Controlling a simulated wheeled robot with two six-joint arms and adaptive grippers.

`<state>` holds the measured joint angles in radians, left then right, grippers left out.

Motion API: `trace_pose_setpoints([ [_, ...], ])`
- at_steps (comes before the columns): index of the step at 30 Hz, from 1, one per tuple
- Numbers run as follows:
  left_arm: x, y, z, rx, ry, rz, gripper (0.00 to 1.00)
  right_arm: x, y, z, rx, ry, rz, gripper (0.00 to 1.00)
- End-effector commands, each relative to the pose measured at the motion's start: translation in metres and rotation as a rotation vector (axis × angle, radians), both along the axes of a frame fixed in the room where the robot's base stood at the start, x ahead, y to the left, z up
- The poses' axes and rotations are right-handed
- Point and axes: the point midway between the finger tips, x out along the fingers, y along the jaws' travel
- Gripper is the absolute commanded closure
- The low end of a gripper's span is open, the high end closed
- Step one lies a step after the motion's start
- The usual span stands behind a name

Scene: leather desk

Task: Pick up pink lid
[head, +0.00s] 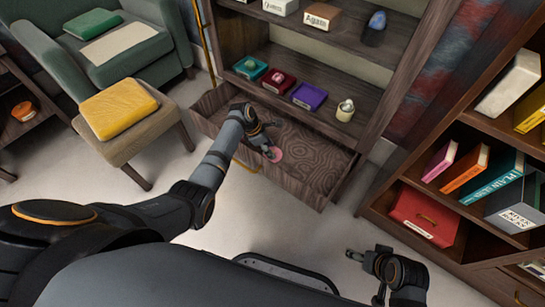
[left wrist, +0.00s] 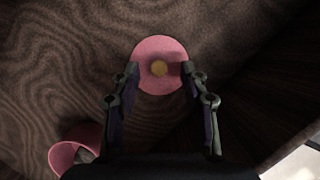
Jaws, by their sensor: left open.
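The pink lid (left wrist: 160,48) is a round disc with a small gold knob at its centre. It lies in the open wooden drawer and also shows in the head view (head: 277,155). My left gripper (left wrist: 160,72) is open, with its fingertips on either side of the knob and over the lid's left and right parts. I cannot tell whether the fingers touch the lid. In the head view my left gripper (head: 268,150) reaches down into the drawer and partly hides the lid. My right gripper (head: 357,256) is away from the drawer, above the floor; its jaw opening is unclear.
A pink cup-like container (left wrist: 64,156) lies at the lower left of the left wrist view, partly cut off. The drawer (head: 300,188) has raised walls. Shelves with small boxes stand above it. A bookcase (head: 380,205) stands at right, a stool with a yellow cushion (head: 119,108) at left.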

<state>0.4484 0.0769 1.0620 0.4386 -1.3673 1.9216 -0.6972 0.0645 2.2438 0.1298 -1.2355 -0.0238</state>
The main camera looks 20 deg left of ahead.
Motion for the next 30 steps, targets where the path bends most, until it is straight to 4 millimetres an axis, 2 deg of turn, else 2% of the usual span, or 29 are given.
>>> trace_pose_setpoints([
  [1, 0.002, -0.0021, -0.011, 0.0, 0.0, 0.0, 0.55, 0.0, 0.0018, -0.0103, 0.009, -0.018, -0.002, 0.27],
  [3, 0.0027, -0.004, -0.0152, 0.0, 0.0, -0.001, 0.55, 0.0018, 0.0034, -0.0122, 0.016, -0.042, -0.004, 0.27],
  [11, 0.0032, -0.0047, -0.0146, 0.001, -0.001, -0.001, 0.57, 0.003, 0.004, -0.0102, 0.019, -0.054, -0.004, 0.27],
  [18, 0.0031, -0.0046, -0.0146, 0.001, -0.001, -0.001, 0.89, 0.003, 0.0039, -0.0102, 0.019, -0.054, -0.004, 0.27],
  [21, 0.0031, -0.0046, -0.0146, 0.001, -0.001, -0.001, 1.0, 0.003, 0.0039, -0.0103, 0.019, -0.054, -0.004, 0.27],
  [28, 0.0032, -0.0046, -0.0134, 0.001, -0.001, -0.001, 1.0, 0.0028, 0.0038, -0.0096, 0.018, -0.053, -0.004, 0.27],
  [30, 0.0034, -0.0045, -0.0064, 0.002, -0.002, 0.0, 1.0, 0.0013, 0.0032, -0.0055, 0.015, -0.042, -0.003, 0.27],
])
